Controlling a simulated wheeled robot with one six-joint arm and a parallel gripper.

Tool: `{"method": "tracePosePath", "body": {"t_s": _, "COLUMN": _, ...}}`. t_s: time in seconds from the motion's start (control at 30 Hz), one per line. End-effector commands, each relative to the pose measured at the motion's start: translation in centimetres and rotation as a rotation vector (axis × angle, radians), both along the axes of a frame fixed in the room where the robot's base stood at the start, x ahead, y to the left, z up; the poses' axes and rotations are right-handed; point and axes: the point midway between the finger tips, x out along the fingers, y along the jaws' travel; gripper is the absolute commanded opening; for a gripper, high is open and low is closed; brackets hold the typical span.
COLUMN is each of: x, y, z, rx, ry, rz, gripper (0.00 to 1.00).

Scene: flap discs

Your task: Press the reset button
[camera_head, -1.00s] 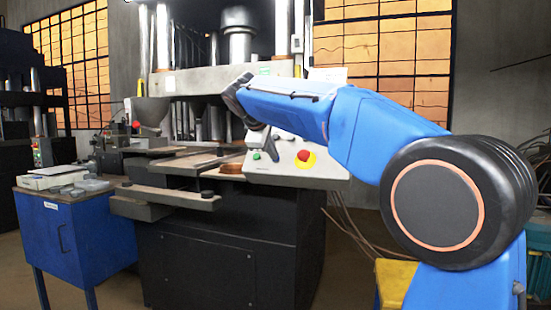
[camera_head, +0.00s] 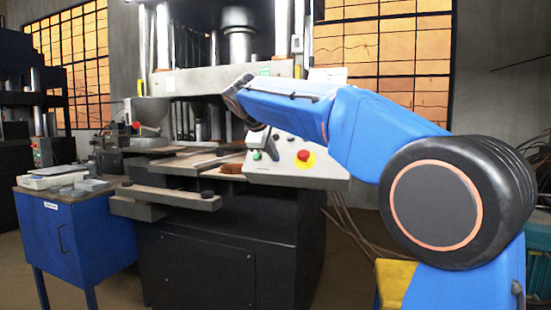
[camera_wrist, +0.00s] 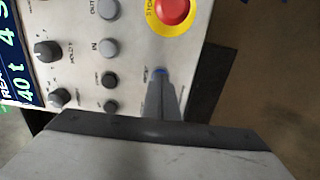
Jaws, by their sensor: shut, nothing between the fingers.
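The control panel (camera_head: 285,171) slopes on the front of the press; it also fills the upper left of the wrist view (camera_wrist: 125,60). A small blue button (camera_wrist: 159,71), probably the reset button, has a small unreadable label beside it. My gripper (camera_wrist: 162,80) is shut and empty, its fingertips at this button and covering part of it. I cannot tell whether they touch or press it. In the head view my gripper (camera_head: 272,152) points down at the panel, between the green button (camera_head: 257,155) and the red stop button (camera_head: 305,156).
The red stop button on its yellow ring (camera_wrist: 178,27) sits close above the fingertips in the wrist view. Grey buttons (camera_wrist: 108,47), dark knobs (camera_wrist: 47,50) and a display (camera_wrist: 15,60) lie to the left. A blue cabinet (camera_head: 75,235) stands left of the press.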

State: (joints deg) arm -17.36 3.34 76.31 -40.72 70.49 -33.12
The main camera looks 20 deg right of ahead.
Motion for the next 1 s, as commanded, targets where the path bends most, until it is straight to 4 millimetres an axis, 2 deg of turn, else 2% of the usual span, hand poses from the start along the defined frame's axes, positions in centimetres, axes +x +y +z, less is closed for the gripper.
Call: {"method": "tracePosePath", "body": {"t_s": 1.0, "x": -4.0, "y": 3.0, "z": 4.2, "rx": 0.0, "ry": -0.001, "rz": 0.001, "gripper": 0.0}}
